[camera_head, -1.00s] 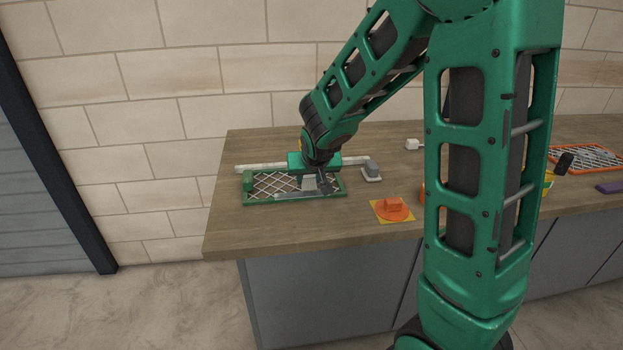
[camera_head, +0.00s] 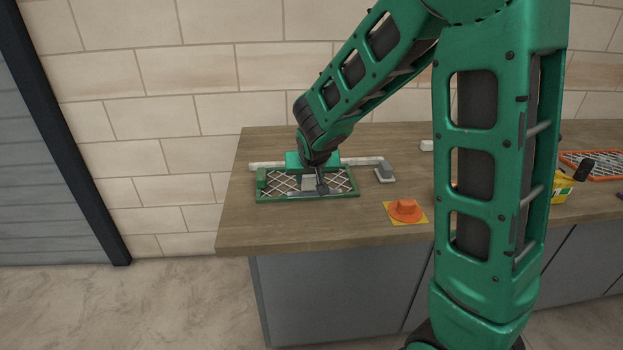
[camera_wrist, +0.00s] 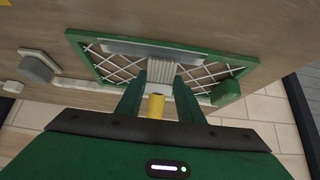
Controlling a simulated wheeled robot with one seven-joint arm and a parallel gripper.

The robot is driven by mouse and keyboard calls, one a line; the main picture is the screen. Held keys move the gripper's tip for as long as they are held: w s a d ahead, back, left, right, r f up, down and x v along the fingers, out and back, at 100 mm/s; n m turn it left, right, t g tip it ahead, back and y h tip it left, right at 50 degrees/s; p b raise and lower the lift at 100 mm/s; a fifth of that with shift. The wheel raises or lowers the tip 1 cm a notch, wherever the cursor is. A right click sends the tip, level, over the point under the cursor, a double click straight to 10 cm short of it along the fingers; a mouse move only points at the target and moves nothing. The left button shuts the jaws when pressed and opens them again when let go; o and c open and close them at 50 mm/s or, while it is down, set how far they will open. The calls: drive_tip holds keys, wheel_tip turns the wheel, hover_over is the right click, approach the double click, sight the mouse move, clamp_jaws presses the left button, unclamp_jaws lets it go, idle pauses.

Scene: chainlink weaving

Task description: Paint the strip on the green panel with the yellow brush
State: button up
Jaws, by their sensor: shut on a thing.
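The green panel (camera_head: 262,198) lies flat near the left end of the wooden table, its frame around a white wire mesh. It fills the upper part of the wrist view (camera_wrist: 215,60). A flat grey strip (camera_wrist: 125,48) lies along one long side of the panel. My gripper (camera_wrist: 160,80) is over the panel, its two green fingers shut on the brush. The brush has a yellow handle (camera_wrist: 156,106) and ribbed light-grey bristles (camera_wrist: 163,73) that reach the strip's edge in the picture. I cannot tell whether they touch it.
A pale bar (camera_head: 355,161) runs behind the panel to a grey block (camera_head: 385,174). An orange piece on a yellow square (camera_head: 405,211) lies to the right. An orange-framed mesh panel (camera_head: 598,165) and a yellow container (camera_head: 563,186) are farther right. The table front is clear.

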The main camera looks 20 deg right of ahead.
drive_tip(key=shift+w+a, duration=0.25)
drive_tip(key=shift+a, duration=0.45)
drive_tip(key=shift+w+a, duration=0.2)
drive_tip(key=shift+a, duration=0.5)
drive_tip(key=shift+w+a+r, duration=0.1)
drive_tip(key=shift+w+a, duration=0.1)
drive_tip(key=shift+a, duration=0.4)
drive_tip(key=shift+w+a+r, duration=0.1)
drive_tip(key=shift+w+a, duration=0.1)
drive_tip(key=shift+a, duration=0.4)
drive_tip(key=shift+w+a+f, duration=0.2)
drive_tip(key=shift+w+a, duration=0.05)
drive_tip(key=shift+a, duration=0.4)
wheel_tip(320, 180, up, 7)
